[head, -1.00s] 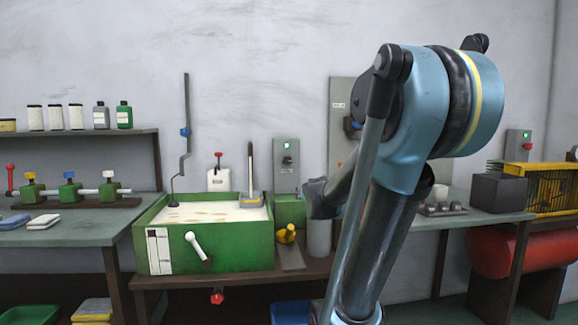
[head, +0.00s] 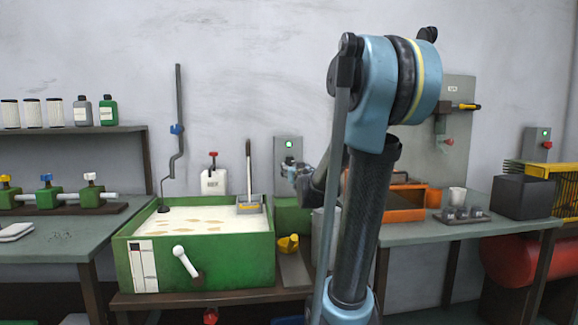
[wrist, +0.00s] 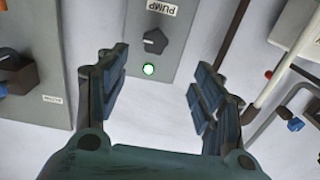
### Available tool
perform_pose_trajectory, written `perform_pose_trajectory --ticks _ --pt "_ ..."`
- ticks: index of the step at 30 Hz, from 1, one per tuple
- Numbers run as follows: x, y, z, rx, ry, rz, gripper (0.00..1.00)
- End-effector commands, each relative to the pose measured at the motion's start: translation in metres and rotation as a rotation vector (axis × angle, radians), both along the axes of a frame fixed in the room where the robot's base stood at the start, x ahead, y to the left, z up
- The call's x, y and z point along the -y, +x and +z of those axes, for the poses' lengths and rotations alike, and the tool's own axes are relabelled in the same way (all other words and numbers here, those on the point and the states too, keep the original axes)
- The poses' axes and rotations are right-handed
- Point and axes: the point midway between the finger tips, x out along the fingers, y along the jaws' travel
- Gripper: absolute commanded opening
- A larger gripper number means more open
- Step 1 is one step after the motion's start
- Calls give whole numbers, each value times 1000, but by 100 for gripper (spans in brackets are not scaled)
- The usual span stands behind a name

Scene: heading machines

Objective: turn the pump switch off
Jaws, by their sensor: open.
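The grey pump switch box (head: 282,147) is on the wall behind the green tank, its green lamp (head: 289,143) lit. In the wrist view its panel (wrist: 128,62) shows upside down, with a "PUMP" label (wrist: 163,8), a dark rotary knob (wrist: 155,40) and the lit green lamp (wrist: 149,70). My gripper (wrist: 160,72) is open and empty, its fingers apart, with the lamp between them and the knob just beyond the tips. In the head view my gripper (head: 297,170) is in front of the box's lower part and hides the knob. Contact is not visible.
An orange tray (head: 405,207) and another switch box (head: 537,144) are to the right.

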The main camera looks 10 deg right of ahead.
Motion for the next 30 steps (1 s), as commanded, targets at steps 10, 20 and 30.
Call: perform_pose_trajectory --ticks 10,20,30 --pt "12 41 0 2 0 -18 62" --pt "14 83 0 1 0 -19 62" --pt "14 129 0 0 0 -18 62"
